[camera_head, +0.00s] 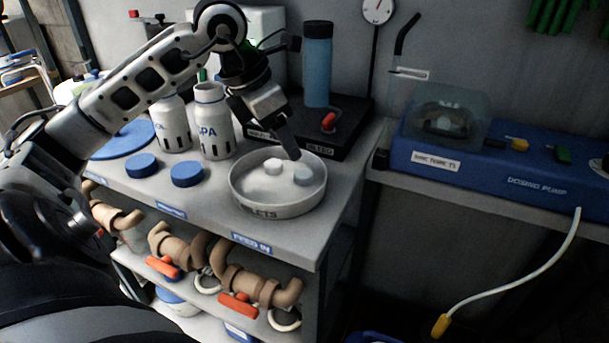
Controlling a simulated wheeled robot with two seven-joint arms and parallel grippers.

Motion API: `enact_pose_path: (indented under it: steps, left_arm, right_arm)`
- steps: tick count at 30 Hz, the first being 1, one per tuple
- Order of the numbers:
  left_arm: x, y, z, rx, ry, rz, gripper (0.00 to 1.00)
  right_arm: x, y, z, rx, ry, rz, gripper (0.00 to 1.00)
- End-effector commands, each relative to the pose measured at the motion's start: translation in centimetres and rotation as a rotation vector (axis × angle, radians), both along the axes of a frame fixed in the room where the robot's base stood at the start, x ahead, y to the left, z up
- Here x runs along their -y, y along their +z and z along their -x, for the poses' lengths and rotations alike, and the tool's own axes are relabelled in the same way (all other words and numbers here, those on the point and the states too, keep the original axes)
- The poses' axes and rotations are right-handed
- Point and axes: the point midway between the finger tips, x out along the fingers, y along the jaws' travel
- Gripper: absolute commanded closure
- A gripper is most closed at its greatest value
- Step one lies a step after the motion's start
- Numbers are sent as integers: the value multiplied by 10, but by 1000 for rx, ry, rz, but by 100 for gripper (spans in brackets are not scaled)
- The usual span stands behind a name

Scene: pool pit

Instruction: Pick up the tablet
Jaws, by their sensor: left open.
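A round pale dish (279,210) marked with letters ending in "ETS" stands near the right end of the grey bench. In it lie a whitish tablet (273,166) and a greyer tablet (303,177) to its right. My left gripper (290,152) reaches down from the upper left, its finger just above the back of the dish, close to the tablets. It is open, with no tablet seen in it. One finger largely hides the other. My right gripper is out of view.
Two white bottles (213,120) stand left of the dish, with two blue caps (187,173) in front. A black tray with a blue cylinder (317,64) is behind. A blue dosing pump (500,168) sits at right. Pipe fittings fill the shelf below.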

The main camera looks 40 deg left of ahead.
Motion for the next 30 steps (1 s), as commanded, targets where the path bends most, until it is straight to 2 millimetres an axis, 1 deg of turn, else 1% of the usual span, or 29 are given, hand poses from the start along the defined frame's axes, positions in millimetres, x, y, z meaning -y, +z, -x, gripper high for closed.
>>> enact_pose_path:
  steps: [1, 3, 8, 10, 15, 18, 21, 27, 29, 30]
  left_arm:
    - [2, -7, -3, -1, -1, 4, 42]
    - [3, -14, -6, 0, -1, 3, 42]
    - [4, -23, -8, -1, -2, 1, 42]
    - [7, -30, -9, -2, -2, 3, 42]
    - [15, -55, -15, -2, -1, 5, 42]
    - [16, -65, -19, 0, -1, 3, 42]
    - [16, -69, -21, 1, -1, 2, 42]
    - [16, -70, -21, 1, -1, 1, 42]
    - [16, -70, -21, 1, -1, 1, 59]
    - [16, -70, -21, 1, -1, 1, 70]
  right_arm:
    - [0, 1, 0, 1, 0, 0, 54]
    - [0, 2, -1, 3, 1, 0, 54]
    - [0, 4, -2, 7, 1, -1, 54]
    - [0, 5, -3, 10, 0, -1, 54]
    - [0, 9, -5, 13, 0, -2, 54]
    - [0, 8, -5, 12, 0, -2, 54]
    - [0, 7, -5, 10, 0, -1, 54]
    - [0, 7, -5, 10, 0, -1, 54]
    - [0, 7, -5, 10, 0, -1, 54]
    - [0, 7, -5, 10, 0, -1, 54]
